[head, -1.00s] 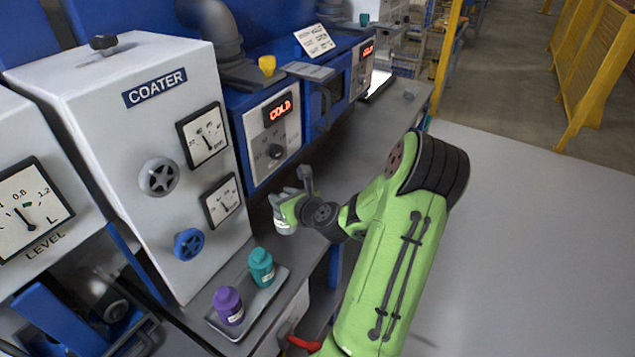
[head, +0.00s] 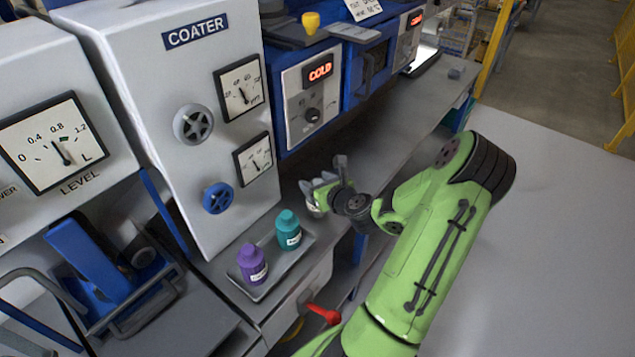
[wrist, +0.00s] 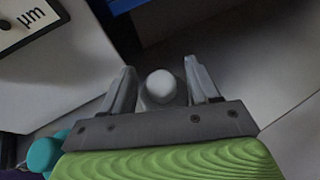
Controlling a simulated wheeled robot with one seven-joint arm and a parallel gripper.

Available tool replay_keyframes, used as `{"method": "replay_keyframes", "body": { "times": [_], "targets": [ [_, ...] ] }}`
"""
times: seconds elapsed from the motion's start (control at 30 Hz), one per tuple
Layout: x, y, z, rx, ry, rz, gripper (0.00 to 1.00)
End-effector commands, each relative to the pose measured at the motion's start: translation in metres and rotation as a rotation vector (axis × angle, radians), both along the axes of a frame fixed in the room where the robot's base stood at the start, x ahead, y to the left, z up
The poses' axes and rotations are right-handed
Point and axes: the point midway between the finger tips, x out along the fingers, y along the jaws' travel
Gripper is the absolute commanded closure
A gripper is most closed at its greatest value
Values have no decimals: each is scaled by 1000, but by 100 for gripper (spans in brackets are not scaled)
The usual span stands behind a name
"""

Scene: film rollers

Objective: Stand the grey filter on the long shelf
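My gripper (head: 318,192) is at the near end of a long grey shelf (head: 411,140) that runs along the front of the blue ovens. In the wrist view, my gripper (wrist: 161,82) has a finger on each side of the grey filter (wrist: 160,86), which has a pale round top. In the head view the filter (head: 314,208) is a small pale shape, mostly hidden by the fingers. Whether its base touches anything is hidden.
A grey tray (head: 262,290) holds a purple bottle (head: 252,264) and a teal bottle (head: 288,231), left of my gripper. The white coater cabinet (head: 165,110) stands behind them. A small grey block (head: 456,73) sits at the shelf's far end; the middle shelf looks clear.

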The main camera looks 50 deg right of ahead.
Motion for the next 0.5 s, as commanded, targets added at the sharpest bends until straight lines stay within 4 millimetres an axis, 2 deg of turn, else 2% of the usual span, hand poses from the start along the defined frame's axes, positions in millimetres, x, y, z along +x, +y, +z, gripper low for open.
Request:
{"method": "replay_keyframes", "body": {
  "times": [0.23, 0.5],
  "targets": [
    [-5, 1, 6, -1, 0, -2, 39],
    [-62, 17, 29, -1, -4, -9, 39]
  ]
}}
